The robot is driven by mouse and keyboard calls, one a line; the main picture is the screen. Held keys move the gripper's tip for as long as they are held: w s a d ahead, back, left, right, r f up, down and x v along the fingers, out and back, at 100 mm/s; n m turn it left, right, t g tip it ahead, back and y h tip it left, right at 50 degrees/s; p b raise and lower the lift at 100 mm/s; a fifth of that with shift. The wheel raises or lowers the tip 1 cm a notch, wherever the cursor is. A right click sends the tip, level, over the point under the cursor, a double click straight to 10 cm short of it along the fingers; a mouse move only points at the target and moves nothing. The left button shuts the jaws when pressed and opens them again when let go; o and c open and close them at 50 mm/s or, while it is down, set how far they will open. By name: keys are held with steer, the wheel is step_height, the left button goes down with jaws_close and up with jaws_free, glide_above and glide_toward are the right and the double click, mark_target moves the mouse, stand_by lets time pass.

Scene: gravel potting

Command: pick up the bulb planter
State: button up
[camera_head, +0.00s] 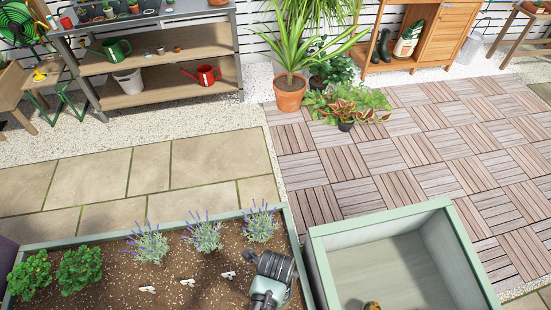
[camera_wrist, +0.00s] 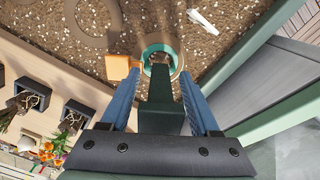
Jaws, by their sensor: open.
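In the wrist view, the blue fingers of my gripper (camera_wrist: 158,78) are spread apart and point at the soil. A teal ring with a pale rim (camera_wrist: 158,46), which looks like the bulb planter, lies just beyond the fingertips. A dark green block (camera_wrist: 160,112) fills the space between the fingers; I cannot tell whether it belongs to the planter. An orange block (camera_wrist: 117,67) shows beside the left fingertip. In the head view my wrist hangs over the planting bed (camera_head: 185,262), and the fingers and planter are hidden.
The wrist view shows black pots (camera_wrist: 74,115) at left. Stone paving (camera_head: 120,180) behind is clear.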

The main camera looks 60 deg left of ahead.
jaws_close()
stand_by(0.3)
step_height(320, 180, up, 10)
steer(key=shift+r+p, duration=0.15)
steer(key=shift+p, duration=0.3)
step_height(320, 180, up, 10)
steer(key=p, duration=1.1)
steer(key=shift+f, duration=0.2)
